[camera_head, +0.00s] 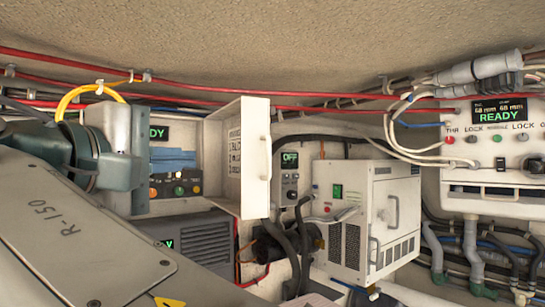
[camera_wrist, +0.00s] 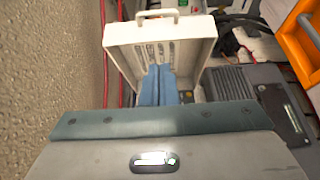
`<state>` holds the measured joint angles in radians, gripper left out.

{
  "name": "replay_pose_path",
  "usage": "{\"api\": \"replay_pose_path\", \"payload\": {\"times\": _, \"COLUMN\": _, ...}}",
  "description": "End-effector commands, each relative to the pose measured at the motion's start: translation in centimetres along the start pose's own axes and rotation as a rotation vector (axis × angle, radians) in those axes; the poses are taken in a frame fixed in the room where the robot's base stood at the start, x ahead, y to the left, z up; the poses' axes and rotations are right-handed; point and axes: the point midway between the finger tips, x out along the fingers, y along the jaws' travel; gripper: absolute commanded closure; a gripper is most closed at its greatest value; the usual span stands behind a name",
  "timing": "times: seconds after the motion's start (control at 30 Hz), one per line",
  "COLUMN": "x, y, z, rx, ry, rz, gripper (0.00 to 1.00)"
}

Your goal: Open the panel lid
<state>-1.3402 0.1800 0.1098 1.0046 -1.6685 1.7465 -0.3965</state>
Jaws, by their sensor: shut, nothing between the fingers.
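The panel lid (camera_head: 255,165) is a white, shallow, box-like cover. In the head view it stands swung out at the right side of the control panel (camera_head: 210,187), whose green display and coloured buttons show. The wrist view shows the inside of the lid (camera_wrist: 190,48), with printed lines and a handle (camera_wrist: 157,15) on its far edge. My gripper (camera_head: 194,159) is in front of the panel, left of the lid. Its two blue fingers are shut together and empty, pointing at the lid's inner side in the wrist view (camera_wrist: 158,68). I cannot tell whether they touch it.
A white cabinet (camera_head: 350,215) with handles stands right of the lid. A white panel (camera_head: 500,140) reading READY is at the far right. Red lines (camera_head: 330,92) and cables run above. A grey vented unit (camera_head: 205,243) sits below the control panel.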

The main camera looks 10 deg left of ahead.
Motion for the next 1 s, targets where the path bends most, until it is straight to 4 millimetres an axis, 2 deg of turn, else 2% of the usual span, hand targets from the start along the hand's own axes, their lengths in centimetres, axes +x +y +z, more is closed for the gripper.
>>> {"api": "replay_pose_path", "payload": {"times": 0.17, "x": 2.6, "y": 0.1, "z": 0.1, "rx": -0.001, "ry": -0.005, "rz": 0.000, "gripper": 1.00}}
{"api": "replay_pose_path", "payload": {"times": 0.5, "x": 9.9, "y": 0.2, "z": 0.1, "rx": -0.001, "ry": -0.004, "rz": -0.002, "gripper": 1.00}}
{"api": "replay_pose_path", "payload": {"times": 0.7, "x": 11.6, "y": 0.1, "z": 2.1, "rx": 0.000, "ry": 0.000, "rz": -0.001, "gripper": 1.00}}
{"api": "replay_pose_path", "payload": {"times": 1.0, "x": 12.5, "y": -0.1, "z": 2.9, "rx": 0.000, "ry": 0.001, "rz": -0.002, "gripper": 1.00}}
